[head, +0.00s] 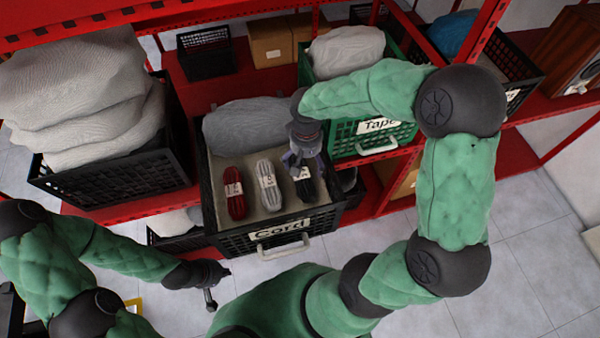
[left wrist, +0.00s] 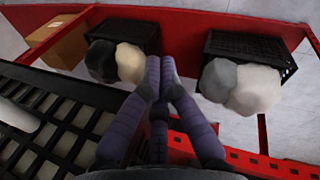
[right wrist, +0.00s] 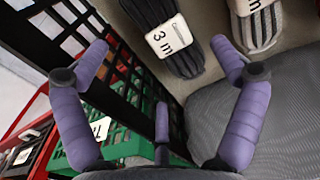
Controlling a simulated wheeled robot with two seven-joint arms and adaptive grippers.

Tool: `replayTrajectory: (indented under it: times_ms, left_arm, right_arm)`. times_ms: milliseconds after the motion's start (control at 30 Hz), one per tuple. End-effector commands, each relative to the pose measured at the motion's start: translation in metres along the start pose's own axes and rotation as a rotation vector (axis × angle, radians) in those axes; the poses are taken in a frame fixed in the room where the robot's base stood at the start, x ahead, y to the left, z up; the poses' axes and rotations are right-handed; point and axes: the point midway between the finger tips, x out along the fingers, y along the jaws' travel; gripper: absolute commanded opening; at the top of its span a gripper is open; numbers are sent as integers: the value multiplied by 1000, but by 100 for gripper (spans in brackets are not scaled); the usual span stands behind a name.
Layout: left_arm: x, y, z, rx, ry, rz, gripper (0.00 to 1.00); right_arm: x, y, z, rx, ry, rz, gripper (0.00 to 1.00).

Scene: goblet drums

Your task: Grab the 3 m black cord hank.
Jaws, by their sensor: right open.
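The black cord hank (head: 306,189) lies in the black Cord crate (head: 212,215), rightmost of three hanks. In the right wrist view the black hank (right wrist: 183,62) has a white band reading "3 m". My right gripper (head: 305,155) hangs over the crate just behind the black hank in the head view, hiding its far end. In the right wrist view my right gripper (right wrist: 160,58) is open and empty, its spread fingers short of the hank. My left gripper (head: 210,296) is low in front of the shelf, its fingers (left wrist: 160,65) together with nothing between them.
A red hank (head: 235,193) and a grey hank (head: 268,186) lie left of the black one. A grey mesh bundle (head: 245,122) fills the crate's back. The green Tape crate (head: 345,142) stands close on the right, and a full black crate (head: 110,180) on the left.

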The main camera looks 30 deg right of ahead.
Motion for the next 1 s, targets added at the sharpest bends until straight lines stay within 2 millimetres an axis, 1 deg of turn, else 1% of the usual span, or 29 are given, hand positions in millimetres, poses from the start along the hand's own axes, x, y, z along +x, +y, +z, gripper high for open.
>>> replayTrajectory:
  times_ms: [33, 100, 267, 600, 700, 933, 967, 1000]
  left_arm:
    - [0, 0, 0, 0, 1, 0, 0]
    - [1, 0, -1, 0, 1, 0, 0]
    - [0, 0, -1, 0, 2, 0, 0]
    - [-1, 0, -1, 0, 2, 0, 0]
    - [-1, 0, -1, 0, 2, 0, 0]
    - [-1, 0, -1, 0, 2, 0, 0]
    - [-1, 0, -1, 0, 2, 0, 0]
    - [-1, 0, -1, 0, 2, 0, 0]
  right_arm:
    - [7, 0, 0, 0, -1, 0, 95]
    - [13, 0, 0, 1, -1, -1, 95]
    - [22, 0, 0, 1, -1, 0, 95]
    - [64, 0, 0, 0, -1, 0, 95]
    - [69, -1, 0, 1, 1, -2, 95]
    - [70, -1, -1, 1, 2, -2, 95]
    - [70, -1, -1, 1, 2, -2, 86]
    - [70, -1, -1, 1, 2, -2, 75]
